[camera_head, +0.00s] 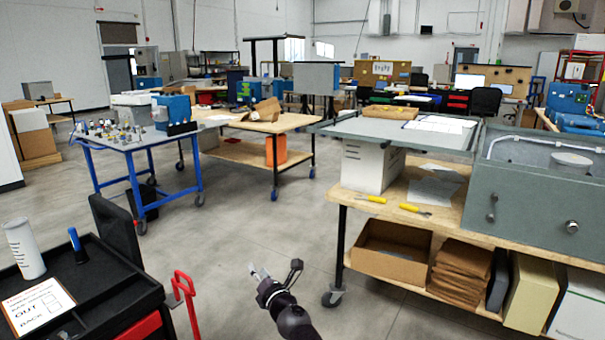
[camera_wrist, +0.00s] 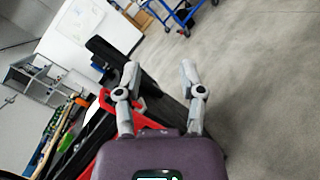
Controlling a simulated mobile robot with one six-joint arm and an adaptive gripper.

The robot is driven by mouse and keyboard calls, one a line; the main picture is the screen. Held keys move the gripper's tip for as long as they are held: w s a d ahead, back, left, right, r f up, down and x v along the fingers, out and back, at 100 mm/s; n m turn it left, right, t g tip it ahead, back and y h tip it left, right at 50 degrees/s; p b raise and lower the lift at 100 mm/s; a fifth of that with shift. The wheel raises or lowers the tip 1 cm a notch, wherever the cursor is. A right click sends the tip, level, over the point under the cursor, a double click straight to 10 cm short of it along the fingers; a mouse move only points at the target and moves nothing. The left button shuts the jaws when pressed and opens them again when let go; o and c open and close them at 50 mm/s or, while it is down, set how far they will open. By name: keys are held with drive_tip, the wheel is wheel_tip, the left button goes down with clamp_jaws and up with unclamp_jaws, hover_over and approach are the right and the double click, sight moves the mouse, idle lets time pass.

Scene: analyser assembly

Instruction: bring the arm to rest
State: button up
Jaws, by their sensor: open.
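My gripper (camera_head: 260,274) is at the bottom middle of the head view, above the open floor between the black tray cart and the wooden workbench. In the wrist view my gripper (camera_wrist: 161,85) shows two grey fingers spread apart with nothing between them. It is open and empty. My dark arm reaches up from the bottom edge of the head view, and most of it is out of the picture.
A black tray cart (camera_head: 112,278) with a white bottle stands at lower left, beside a red handle (camera_head: 184,290). The wooden workbench (camera_head: 450,212) is at right, with two yellow-handled tools on it. A blue-framed table (camera_head: 135,145) stands farther back. The middle floor (camera_head: 250,215) is clear.

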drive_tip(key=w+d+f+m+g+h, duration=0.1)
drive_tip(key=d+f+m+h, duration=0.25)
drive_tip(key=d+m, duration=0.35)
drive_tip(key=w+d+f+m+g+h, duration=0.1)
drive_tip(key=d+f+m+h, duration=0.1)
drive_tip(key=d+m+h, duration=0.4)
drive_tip(key=w+d+f+m+g+h, duration=0.1)
drive_tip(key=d+f+m+h, duration=0.2)
drive_tip(key=d+m, duration=0.45)
drive_tip(key=s+d+f+m+g+y, duration=0.1)
drive_tip(key=s+d+f+m+g, duration=0.3)
drive_tip(key=s+f+m+g, duration=0.25)
drive_tip(key=s+d+f+m+g+y, duration=0.2)
drive_tip(key=s+d+f+m+g, duration=0.2)
drive_tip(key=s+m+g, duration=0.4)
wheel_tip(320, 180, up, 19)
drive_tip(key=s+n+t+p, duration=0.1)
drive_tip(key=p, duration=1.8)
drive_tip(key=shift+s+d+t, duration=0.15)
drive_tip(key=shift+s+t, duration=0.15)
drive_tip(key=shift+t, duration=0.05)
